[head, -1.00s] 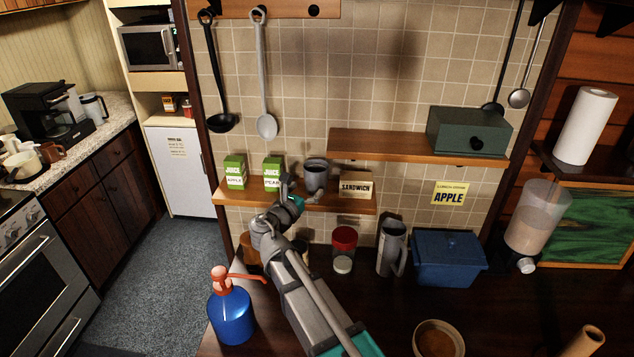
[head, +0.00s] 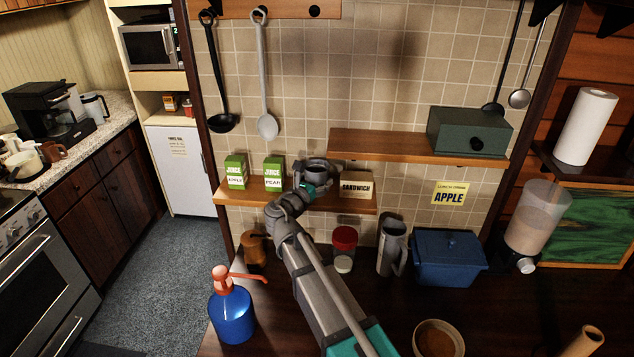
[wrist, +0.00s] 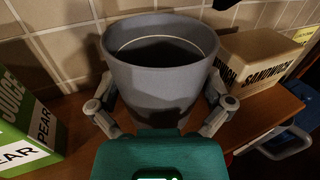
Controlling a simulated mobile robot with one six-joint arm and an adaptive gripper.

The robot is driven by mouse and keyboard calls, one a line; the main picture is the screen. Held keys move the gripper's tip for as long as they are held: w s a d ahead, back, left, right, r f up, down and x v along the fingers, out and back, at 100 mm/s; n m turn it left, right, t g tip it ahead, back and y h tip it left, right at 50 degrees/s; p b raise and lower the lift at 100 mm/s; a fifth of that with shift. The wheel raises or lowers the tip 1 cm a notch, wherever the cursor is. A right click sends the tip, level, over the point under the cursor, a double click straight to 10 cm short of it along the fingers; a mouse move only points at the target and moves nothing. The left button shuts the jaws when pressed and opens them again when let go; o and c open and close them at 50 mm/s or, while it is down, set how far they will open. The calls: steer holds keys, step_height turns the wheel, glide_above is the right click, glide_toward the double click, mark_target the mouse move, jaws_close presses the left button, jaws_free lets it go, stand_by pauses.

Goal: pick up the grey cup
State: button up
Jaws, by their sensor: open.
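The grey cup (head: 320,163) stands upright on the lower wooden shelf, between the pear juice carton and the sandwich box. In the wrist view the grey cup (wrist: 160,75) fills the middle, and its open top shows. My gripper (wrist: 158,98) is open, with one finger on each side of the cup. I cannot tell whether the fingers touch it. In the head view my gripper (head: 310,182) is in front of the cup and hides its lower part.
The pear juice carton (head: 274,174) is close on the left, with the apple juice carton (head: 236,171) beyond it. The sandwich box (head: 356,185) is close on the right. The upper shelf (head: 375,146) starts just right of the cup. A red-lidded jar (head: 344,240) stands below.

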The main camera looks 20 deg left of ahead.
mark_target(322, 162)
steer(key=c, duration=0.9)
steer(key=shift+o, duration=0.2)
steer(key=shift+r, duration=0.15)
step_height(322, 162, up, 3)
steer(key=p, duration=0.3)
steer(key=shift+r+p, duration=0.2)
steer(key=shift+p, duration=0.15)
steer(key=s+a, duration=0.2)
steer(key=s, duration=1.5)
steer(key=shift+s+a, duration=0.4)
steer(key=shift+f, duration=0.1)
